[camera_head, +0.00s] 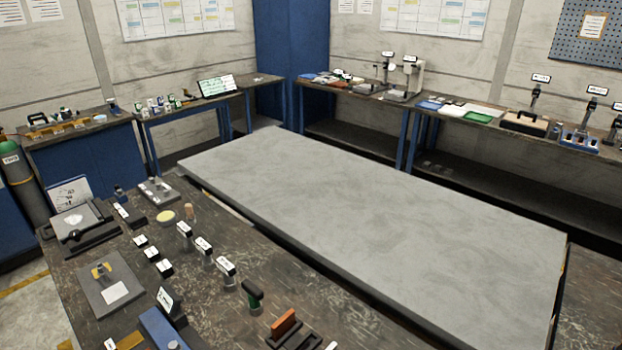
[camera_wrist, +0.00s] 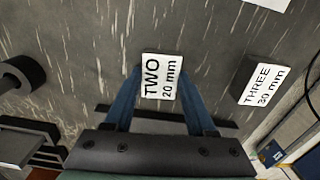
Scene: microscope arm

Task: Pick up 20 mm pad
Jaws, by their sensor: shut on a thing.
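In the wrist view my gripper (camera_wrist: 161,82) has its two blue fingers on either side of the 20 mm pad (camera_wrist: 162,70), whose white label reads "TWO 20 mm". The gripper is shut on this pad. The pad's body under the label is mostly hidden, so I cannot tell whether it touches the table. A dark block (camera_wrist: 243,75) labelled "THREE 30 mm" stands apart to the right. In the head view small dark labelled blocks (camera_head: 151,254) stand in a row on the near table, their labels too small to read. I cannot make out my gripper there.
In the wrist view a black round part (camera_wrist: 22,72) and a dark stepped fixture (camera_wrist: 28,140) are at left. In the head view labelled posts (camera_head: 203,246) and a grey plate (camera_head: 95,298) flank the blocks. The large grey tabletop (camera_head: 370,220) is clear.

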